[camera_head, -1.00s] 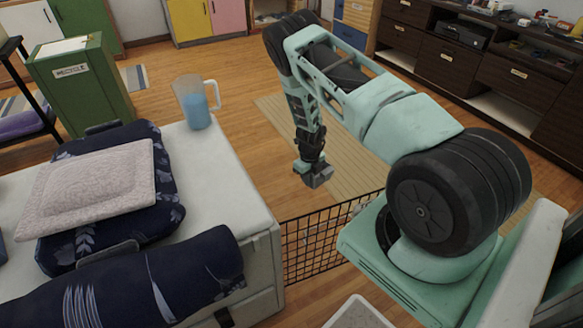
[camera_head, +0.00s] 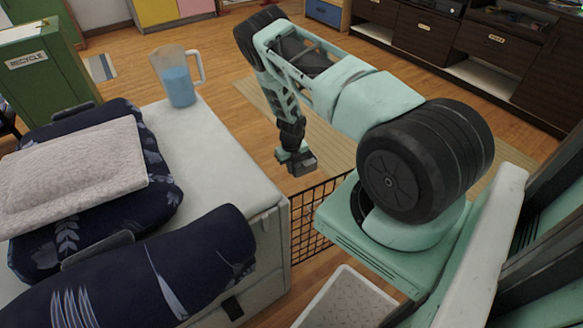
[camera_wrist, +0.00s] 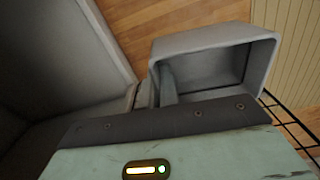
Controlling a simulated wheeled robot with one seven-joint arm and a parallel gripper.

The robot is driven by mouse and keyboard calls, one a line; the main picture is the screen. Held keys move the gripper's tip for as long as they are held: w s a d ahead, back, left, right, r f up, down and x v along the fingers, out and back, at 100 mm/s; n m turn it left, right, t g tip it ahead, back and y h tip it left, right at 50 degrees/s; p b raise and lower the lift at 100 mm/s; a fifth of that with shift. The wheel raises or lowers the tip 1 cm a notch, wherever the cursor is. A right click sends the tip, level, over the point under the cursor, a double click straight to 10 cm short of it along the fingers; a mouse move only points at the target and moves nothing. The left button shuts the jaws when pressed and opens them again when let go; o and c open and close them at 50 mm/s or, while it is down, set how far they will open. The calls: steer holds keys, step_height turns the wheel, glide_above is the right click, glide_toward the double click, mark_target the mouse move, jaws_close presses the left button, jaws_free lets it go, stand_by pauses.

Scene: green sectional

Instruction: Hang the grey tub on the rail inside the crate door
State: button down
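A grey open-topped tub (camera_wrist: 262,52) fills the upper middle of the wrist view. Its mouth faces the camera, and a finger-like part shows at its left inner side. In the head view the small grey tub (camera_head: 304,166) is at the end of my gripper (camera_head: 292,155), in the air. My gripper looks shut on its wall, though the contact is partly hidden. The pale crate (camera_head: 235,185) stands left of it. Its black wire door (camera_head: 313,212) stands out to the right, below the tub. The wire also shows in the wrist view (camera_wrist: 290,125). I cannot make out the rail.
On the crate lie a dark blue patterned cushion (camera_head: 165,160), a pale pillow (camera_head: 75,175) and a navy roll (camera_head: 150,265). A jug of blue liquid (camera_head: 180,82) stands at its back edge. A white tray (camera_head: 345,300) is low in front. Open floor lies behind.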

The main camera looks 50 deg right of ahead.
mark_target(299, 176)
steer(key=shift+s+a+r+p, duration=0.15)
steer(key=shift+s+a, duration=0.15)
steer(key=shift+s, duration=0.5)
steer(key=shift+s+a+f+p, duration=0.1)
steer(key=shift+s+a+p, duration=0.15)
steer(key=shift+s, duration=0.6)
steer(key=shift+s+a+r+p, duration=0.1)
steer(key=shift+s+a, duration=0.2)
steer(key=shift+s, duration=0.5)
steer(key=b, duration=0.2)
steer(key=s+b, duration=0.1)
steer(key=b, duration=0.1)
steer(key=s+b, duration=0.1)
steer(key=b, duration=0.1)
steer(key=shift+s+a+f, duration=0.15)
steer(key=shift+a+f, duration=0.1)
steer(key=shift+a, duration=0.15)
steer(key=s+a+f+b, duration=0.2)
steer(key=s+b, duration=0.4)
steer(key=b, duration=0.5)
steer(key=shift+a, duration=0.15)
steer(key=shift+f, duration=0.1)
